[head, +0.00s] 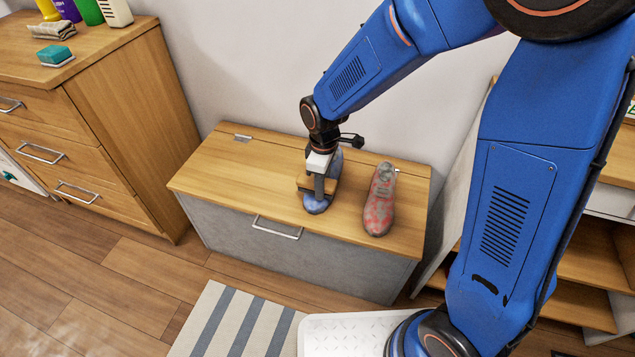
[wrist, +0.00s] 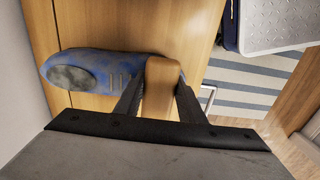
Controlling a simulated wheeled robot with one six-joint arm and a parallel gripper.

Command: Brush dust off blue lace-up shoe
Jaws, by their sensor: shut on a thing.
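The blue lace-up shoe (head: 317,207) lies on the wooden top of a low storage bench, partly hidden behind my gripper (head: 319,189). In the wrist view the blue shoe (wrist: 108,64) shows mottled blue and grey, with laces near the middle. A grey oval at its left end may be the opening or dust; I cannot tell which. My gripper (wrist: 158,98) is shut on a brown wooden-backed brush (wrist: 162,76), at the shoe's right end in that view. The brush (head: 303,184) also shows in the head view. Its bristles are hidden, so contact with the shoe is unclear.
A red shoe (head: 380,208) with grey patches lies to the right on the bench (head: 225,165). A wooden drawer cabinet (head: 130,105) stands left, with a sponge (head: 54,55), a cloth (head: 52,30) and bottles on it. The bench top left of my gripper is clear. A striped rug (head: 235,325) lies in front.

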